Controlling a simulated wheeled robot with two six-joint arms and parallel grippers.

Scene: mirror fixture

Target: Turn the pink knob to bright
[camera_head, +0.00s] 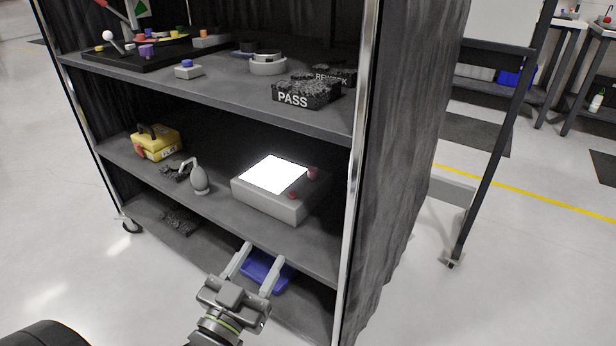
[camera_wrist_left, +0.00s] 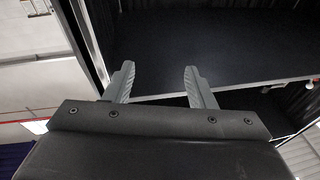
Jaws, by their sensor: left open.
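A grey light box (camera_head: 258,199) with a bright white lit panel (camera_head: 273,174) stands on the middle shelf, towards its right end. A pinkish knob (camera_head: 313,173) sits at the box's right back corner. A smaller reddish knob (camera_head: 292,195) is on its front right part. I cannot tell the knobs' settings. My left gripper (camera_head: 262,252) is open and empty, in front of and below the box, apart from it. In the left wrist view its fingers (camera_wrist_left: 160,68) are spread before a dark shelf surface, and neither knob can be made out. My right gripper is not in view.
The middle shelf (camera_head: 230,217) also holds a yellow case (camera_head: 155,142) and a grey rounded device (camera_head: 200,181). A metal post (camera_head: 356,150) bounds the right. A blue bin (camera_head: 262,271) lies below.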

